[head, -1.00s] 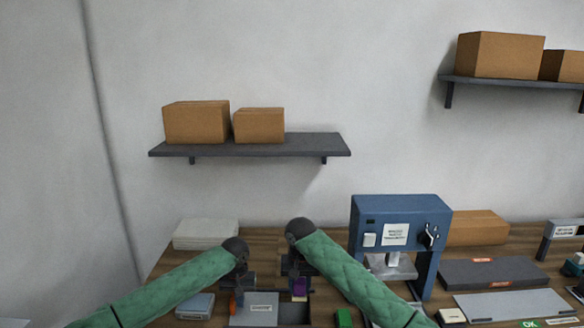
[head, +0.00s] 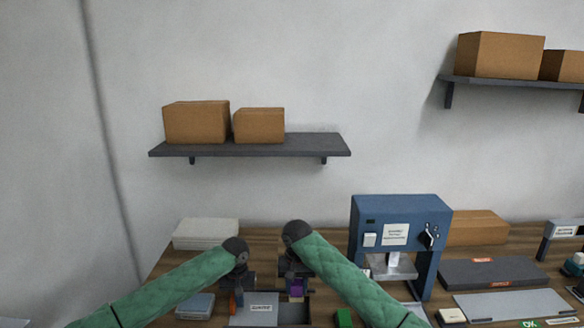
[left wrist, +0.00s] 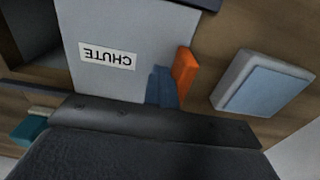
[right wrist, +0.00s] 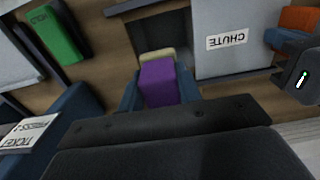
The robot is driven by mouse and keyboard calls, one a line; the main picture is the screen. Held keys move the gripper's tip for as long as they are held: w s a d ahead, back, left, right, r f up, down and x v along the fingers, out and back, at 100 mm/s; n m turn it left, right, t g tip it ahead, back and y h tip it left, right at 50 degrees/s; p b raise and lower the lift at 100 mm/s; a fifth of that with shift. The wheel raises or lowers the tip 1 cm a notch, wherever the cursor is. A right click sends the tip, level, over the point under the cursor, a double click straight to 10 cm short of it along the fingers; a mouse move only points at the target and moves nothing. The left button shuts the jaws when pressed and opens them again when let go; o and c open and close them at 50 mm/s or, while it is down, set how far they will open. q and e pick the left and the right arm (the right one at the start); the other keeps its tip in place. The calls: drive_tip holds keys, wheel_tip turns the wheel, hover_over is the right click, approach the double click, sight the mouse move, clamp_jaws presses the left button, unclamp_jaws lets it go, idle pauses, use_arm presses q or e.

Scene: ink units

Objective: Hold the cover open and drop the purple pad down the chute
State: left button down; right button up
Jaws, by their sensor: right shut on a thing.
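The purple pad (right wrist: 160,82) is held between the two blue fingers of my right gripper (right wrist: 158,90), with a cream end beyond it. It also shows in the head view (head: 297,286), just above the dark chute opening (right wrist: 160,32). The grey cover marked CHUTE (left wrist: 150,25) lies to the left of the opening in the head view, leaving the opening uncovered. An orange tab (left wrist: 185,68) stands on the cover. My left gripper (left wrist: 163,88) has its blue fingers together beside the tab, on its opening side; whether they touch it is unclear.
A light-blue-topped box (left wrist: 262,82) sits left of the chute in the head view. A green block (head: 344,317) and a blue press (head: 400,215) stand to the right. A white stack (head: 206,233) lies behind the left arm.

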sight(298, 296)
drive_tip(key=shift+s+d+f, duration=0.15)
drive_tip(key=shift+s+f, duration=0.05)
drive_tip(key=shift+f, duration=0.6)
drive_tip(key=shift+s+d+f, duration=0.1)
drive_tip(key=shift+s+f, duration=0.05)
drive_tip(key=shift+f, duration=0.65)
drive_tip(key=o, duration=1.7)
drive_tip(key=shift+o, duration=1.1)
drive_tip(key=shift+r, duration=3.55)
